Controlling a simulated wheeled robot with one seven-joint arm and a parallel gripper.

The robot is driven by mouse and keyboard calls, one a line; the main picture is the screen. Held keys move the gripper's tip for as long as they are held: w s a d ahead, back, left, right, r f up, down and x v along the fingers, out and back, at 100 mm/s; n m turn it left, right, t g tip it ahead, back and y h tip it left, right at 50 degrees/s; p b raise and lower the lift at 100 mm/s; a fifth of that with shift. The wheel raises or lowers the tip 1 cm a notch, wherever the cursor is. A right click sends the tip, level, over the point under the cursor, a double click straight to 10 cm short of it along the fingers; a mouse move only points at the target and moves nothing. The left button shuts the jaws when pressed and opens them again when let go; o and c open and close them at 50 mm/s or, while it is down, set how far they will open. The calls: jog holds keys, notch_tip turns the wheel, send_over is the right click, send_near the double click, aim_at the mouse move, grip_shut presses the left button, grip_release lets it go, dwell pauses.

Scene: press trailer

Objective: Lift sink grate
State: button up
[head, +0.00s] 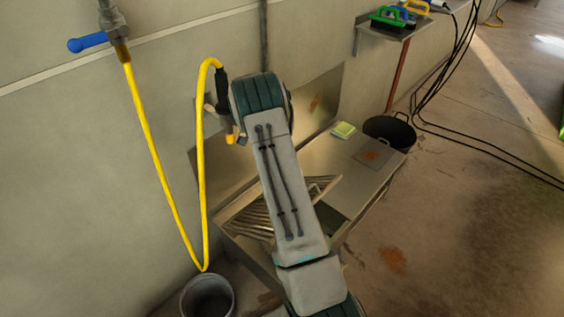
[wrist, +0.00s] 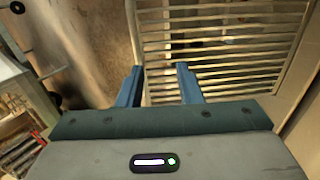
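The sink grate (head: 250,216) is a metal frame with parallel bars over the sink of the steel counter. In the head view my arm covers its middle, and its far right corner (head: 324,184) looks raised or tilted beside a dark opening. In the wrist view the grate (wrist: 225,50) fills the upper middle and right. My gripper (wrist: 160,72) has its two blue fingers apart, with the grate's bars visible between them. The fingertips are close to the grate's left frame edge; contact is unclear. In the head view my arm hides the gripper.
The steel counter (head: 357,178) holds a yellow-green sponge (head: 343,130). A black bin (head: 391,132) stands behind its right end. A yellow hose (head: 203,170) hangs left of my arm, above a dark bucket (head: 208,297). A wall shelf (head: 394,30) holds brushes. Floor at right is mostly clear.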

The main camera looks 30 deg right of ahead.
jog(key=shift+r, duration=0.1)
jog(key=s+d+r+p, duration=0.1)
jog(key=s+d+r, duration=0.6)
jog(key=s+r, duration=0.2)
jog(key=shift+d+r+p, duration=0.2)
jog(key=shift+r+p, duration=0.15)
jog(key=shift+r, duration=0.6)
